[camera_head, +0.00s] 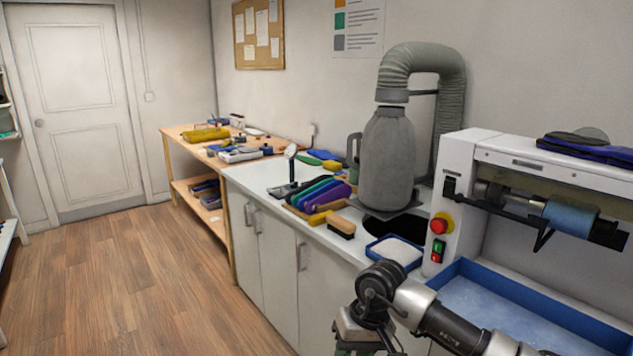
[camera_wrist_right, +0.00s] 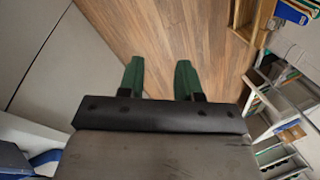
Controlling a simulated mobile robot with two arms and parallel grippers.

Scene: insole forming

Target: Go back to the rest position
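My right gripper (camera_wrist_right: 160,78) shows in the right wrist view with its two green fingers apart. Nothing is between them; only wood floor (camera_wrist_right: 185,25) lies beyond. In the head view my right arm comes in at the lower right, with its wrist in front of the counter's cabinets and the gripper (camera_head: 357,350) pointing down, partly cut off by the bottom edge. My left gripper is not in the head view.
The grinding machine (camera_head: 457,180) with a blue tray (camera_head: 500,282) stands at the right. The white counter (camera_head: 262,178) holds colored insoles, a brush (camera_head: 340,227) and a grey dust-collector bag (camera_head: 387,155). Open wood floor (camera_head: 140,285) lies left of the cabinets.

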